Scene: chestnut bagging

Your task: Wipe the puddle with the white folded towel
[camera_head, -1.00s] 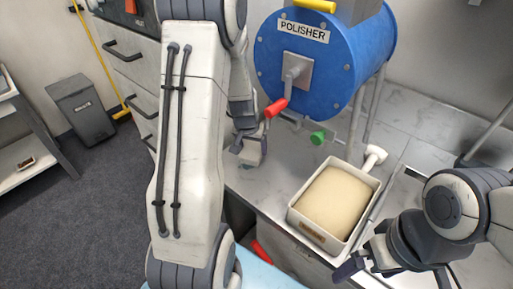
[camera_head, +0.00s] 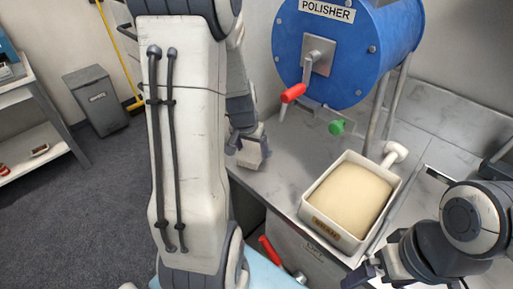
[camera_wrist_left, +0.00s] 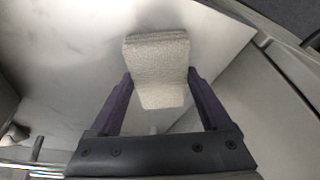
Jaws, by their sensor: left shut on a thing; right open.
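The white folded towel (camera_wrist_left: 158,52) is pinched between the two dark fingers of my left gripper (camera_wrist_left: 160,88). In the head view my left gripper (camera_head: 240,140) is over the left part of the grey marbled counter, with a pale piece of the towel (camera_head: 252,157) below it. I cannot tell whether the towel touches the counter. I cannot make out the puddle in either view; my left arm hides part of the scene. My right gripper (camera_head: 362,270) is open and empty near the counter's front edge, below the white tray.
A white tray (camera_head: 333,236) of pale grain sits at right. A grey bin (camera_head: 95,100) and shelf stand left.

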